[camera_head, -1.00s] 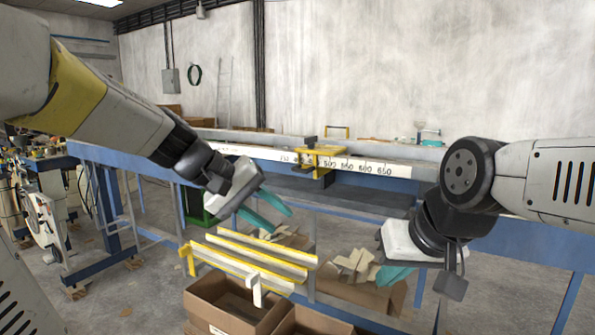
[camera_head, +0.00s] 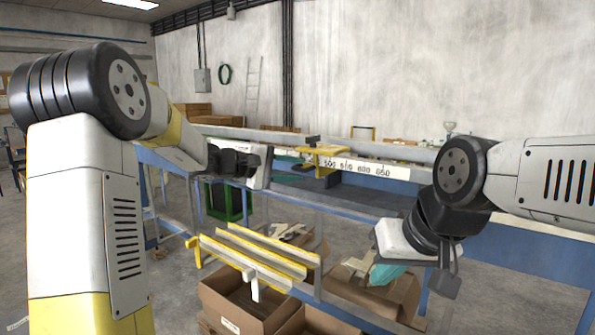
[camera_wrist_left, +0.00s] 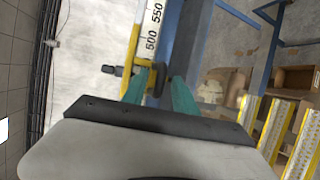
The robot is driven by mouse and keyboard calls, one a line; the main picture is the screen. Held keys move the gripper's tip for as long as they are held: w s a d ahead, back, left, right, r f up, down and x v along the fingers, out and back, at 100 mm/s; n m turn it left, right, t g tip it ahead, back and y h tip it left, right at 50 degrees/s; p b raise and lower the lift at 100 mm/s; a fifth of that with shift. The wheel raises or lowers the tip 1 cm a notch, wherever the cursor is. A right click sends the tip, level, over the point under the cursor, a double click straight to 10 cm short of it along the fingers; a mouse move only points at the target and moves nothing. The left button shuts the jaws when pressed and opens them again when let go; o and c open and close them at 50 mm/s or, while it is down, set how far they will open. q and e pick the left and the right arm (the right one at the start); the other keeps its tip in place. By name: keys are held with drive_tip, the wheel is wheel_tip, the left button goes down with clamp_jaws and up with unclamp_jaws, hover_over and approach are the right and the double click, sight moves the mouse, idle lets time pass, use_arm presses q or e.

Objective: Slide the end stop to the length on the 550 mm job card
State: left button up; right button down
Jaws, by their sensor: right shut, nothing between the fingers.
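The end stop (camera_head: 325,158), a yellow block with a dark knob, sits on the white numbered scale (camera_head: 372,169) at about the 500 to 550 marks, partly covering the numbers. My left gripper (camera_head: 292,177) is just left of the end stop, its fingers mostly hidden. In the left wrist view its teal fingers (camera_wrist_left: 161,92) are apart, pointing at the yellow end stop (camera_wrist_left: 131,65) and its dark part. I cannot tell whether they touch it. The scale (camera_wrist_left: 153,30) shows 500 and 550 there. My right gripper (camera_head: 388,275) is shut and empty, low at the right. I cannot make out a job card.
The blue bench frame (camera_head: 385,202) runs along the scale. Below it are a yellow-and-white rack (camera_head: 262,257) and cardboard boxes (camera_head: 240,300) with offcuts. A green bin (camera_head: 228,202) stands under the bench. The wall (camera_head: 390,65) is behind.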

use_arm(q)
drive_tip(key=shift+w+d+f, duration=0.15)
drive_tip(key=shift+w+d, duration=0.15)
drive_tip(key=shift+d, duration=0.25)
drive_tip(key=c, duration=0.7)
drive_tip(key=shift+f, duration=0.1)
clamp_jaws()
